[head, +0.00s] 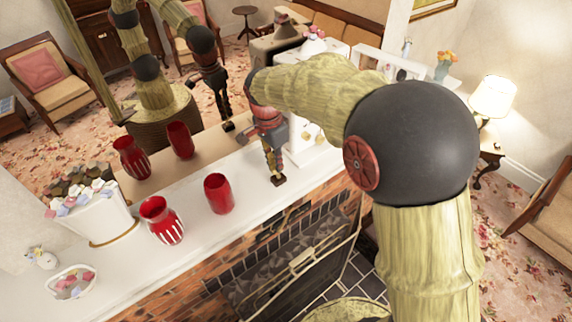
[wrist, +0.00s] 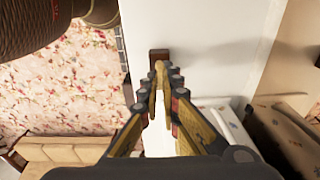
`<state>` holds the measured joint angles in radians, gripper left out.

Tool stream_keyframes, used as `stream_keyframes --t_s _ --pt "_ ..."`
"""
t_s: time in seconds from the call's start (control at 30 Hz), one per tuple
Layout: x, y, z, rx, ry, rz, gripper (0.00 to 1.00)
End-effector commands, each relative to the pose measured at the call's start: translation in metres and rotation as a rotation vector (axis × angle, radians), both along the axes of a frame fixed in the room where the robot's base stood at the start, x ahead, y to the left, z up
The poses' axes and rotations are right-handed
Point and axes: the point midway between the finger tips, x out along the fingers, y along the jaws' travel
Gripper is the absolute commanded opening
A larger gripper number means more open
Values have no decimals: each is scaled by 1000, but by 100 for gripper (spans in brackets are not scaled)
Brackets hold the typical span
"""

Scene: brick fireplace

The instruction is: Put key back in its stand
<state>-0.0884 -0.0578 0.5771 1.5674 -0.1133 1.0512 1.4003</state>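My gripper (head: 271,160) points down over the white mantel, just above a small dark brown block that looks like the key stand (head: 278,181). In the wrist view the stand (wrist: 158,53) shows just beyond the fingertips. My gripper (wrist: 163,88) is nearly closed around a slim golden piece that looks like the key (wrist: 159,72). The key's far end meets or overlaps the stand in this view. I cannot tell whether it is seated in the stand or only close to it.
Two red vases (head: 162,220) (head: 218,194) stand on the mantel (head: 190,236) left of my gripper. A white planter (head: 92,217) and a heart-shaped dish (head: 72,282) are farther left. A mirror behind reflects them. The brick fireplace lies below the mantel's front edge.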

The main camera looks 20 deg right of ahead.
Motion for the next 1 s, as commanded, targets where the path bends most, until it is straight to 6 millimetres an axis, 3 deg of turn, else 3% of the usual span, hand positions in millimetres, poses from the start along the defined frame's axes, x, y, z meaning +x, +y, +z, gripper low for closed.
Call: stream_keyframes --t_s 0.33,0.57,0.87,1.0 --pt "0 0 1 0 -1 0 25" --pt "0 0 1 0 -1 0 26" --pt "0 0 1 0 -1 0 43" --pt "0 0 1 0 -1 0 44"
